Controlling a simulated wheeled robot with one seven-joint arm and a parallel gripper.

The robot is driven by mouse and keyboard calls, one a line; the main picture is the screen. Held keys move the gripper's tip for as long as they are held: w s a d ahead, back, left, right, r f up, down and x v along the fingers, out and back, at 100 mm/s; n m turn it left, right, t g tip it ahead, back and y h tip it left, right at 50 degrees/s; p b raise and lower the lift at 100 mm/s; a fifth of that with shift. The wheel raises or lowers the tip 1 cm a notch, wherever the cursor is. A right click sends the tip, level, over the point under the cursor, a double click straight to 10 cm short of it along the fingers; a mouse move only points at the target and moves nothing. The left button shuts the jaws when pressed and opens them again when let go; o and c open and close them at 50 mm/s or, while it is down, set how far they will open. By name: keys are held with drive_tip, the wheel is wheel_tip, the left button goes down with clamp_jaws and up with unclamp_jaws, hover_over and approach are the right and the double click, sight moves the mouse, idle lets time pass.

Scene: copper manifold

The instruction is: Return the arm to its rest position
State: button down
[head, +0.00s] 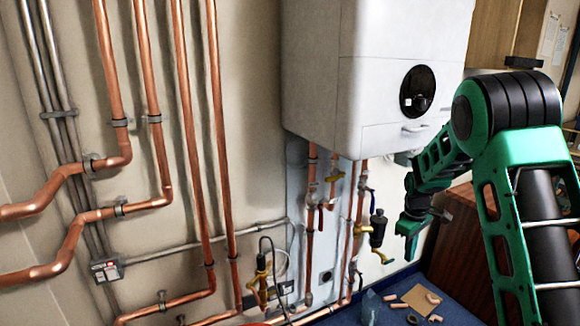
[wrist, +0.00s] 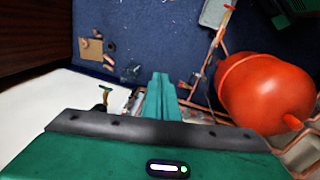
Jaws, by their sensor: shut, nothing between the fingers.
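My green and black arm (head: 510,150) fills the right side of the head view, bent at an elbow, with its end hanging lower down. My gripper (head: 410,240) is in front of the area to the right of the copper pipes under the boiler, pointing down. In the wrist view my gripper (wrist: 158,80) shows as two green fingers pressed together, with nothing between them. It is above the blue floor, apart from the things lying there.
A white boiler (head: 390,80) hangs on the wall with copper pipes (head: 310,220) and valves below it. A red tank (wrist: 265,92) stands right of my gripper in the wrist view. Cardboard (wrist: 91,49) and small fittings lie on the blue floor (wrist: 160,25). A wooden cabinet (head: 460,235) is at right.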

drive_tip(key=s+d+r+m, duration=0.3)
drive_tip(key=s+r, duration=0.3)
drive_tip(key=s, duration=0.5)
drive_tip(key=s+d+r+m, duration=0.2)
drive_tip(key=s+r+m, duration=0.2)
drive_tip(key=s+r, duration=0.45)
drive_tip(key=s+a+m+y, duration=0.1)
drive_tip(key=s+m, duration=0.5)
drive_tip(key=s, duration=1.9)
drive_tip(key=shift+a+f+g, duration=0.35)
drive_tip(key=shift+a+g, duration=0.05)
drive_tip(key=shift+a, duration=0.25)
